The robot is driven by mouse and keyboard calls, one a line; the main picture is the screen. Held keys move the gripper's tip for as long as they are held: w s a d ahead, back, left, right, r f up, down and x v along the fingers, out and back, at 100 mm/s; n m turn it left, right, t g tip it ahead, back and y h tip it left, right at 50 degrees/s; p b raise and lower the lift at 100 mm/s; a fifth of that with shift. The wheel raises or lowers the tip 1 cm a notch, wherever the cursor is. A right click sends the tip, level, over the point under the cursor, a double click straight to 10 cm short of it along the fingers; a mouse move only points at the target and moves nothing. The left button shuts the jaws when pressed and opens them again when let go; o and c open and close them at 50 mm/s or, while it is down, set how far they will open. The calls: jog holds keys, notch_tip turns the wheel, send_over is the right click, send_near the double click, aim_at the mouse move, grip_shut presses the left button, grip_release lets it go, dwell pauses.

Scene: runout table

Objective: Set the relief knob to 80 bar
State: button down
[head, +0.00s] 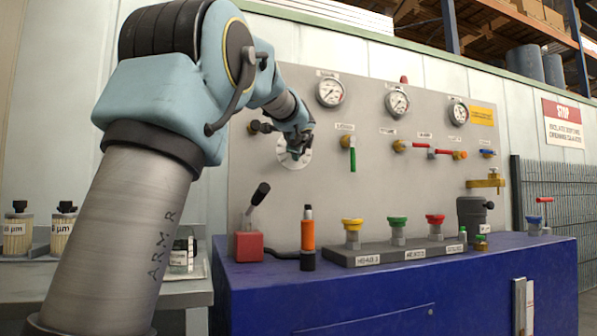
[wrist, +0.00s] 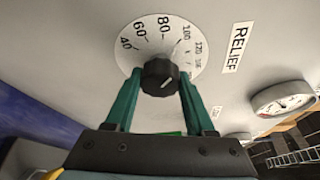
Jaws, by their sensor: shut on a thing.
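The relief knob (wrist: 159,77) is black and round, with a short white mark on its face. It sits in the middle of a white dial (wrist: 138,30) printed 40, 60, 80, 100, 120 and a less clear higher number. The mark slants up to the right, seemingly toward the numbers above 80; its exact reading is unclear. My gripper (wrist: 160,84) has its green fingers on both sides of the knob and is shut on it. In the head view my gripper (head: 298,146) is at the white dial (head: 283,154) on the grey panel, mostly covering the knob.
A RELIEF label (wrist: 235,49) is beside the dial. A gauge (head: 330,91) is above right of it, and a green-handled valve (head: 349,152) is to the right. Below, a black-handled lever (head: 258,195) and an orange-and-black cylinder (head: 307,238) stand on the blue bench (head: 400,285).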

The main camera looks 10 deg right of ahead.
jog(key=n+b, duration=0.1)
jog(key=b, duration=0.2)
jog(key=f+n+t+b, duration=0.1)
jog(key=b, duration=0.2)
jog(key=shift+n+h, duration=0.3)
jog(key=shift+n, duration=0.1)
jog(key=n+b, duration=0.2)
jog(key=b, duration=0.1)
jog(key=shift+r+t+b, duration=0.25)
jog(key=shift+t+b, duration=0.05)
jog(key=shift+r+n+b, duration=0.15)
jog(key=shift+n+b, duration=0.15)
jog(key=shift+b, duration=0.05)
jog(key=shift+c, duration=1.2)
grip_release()
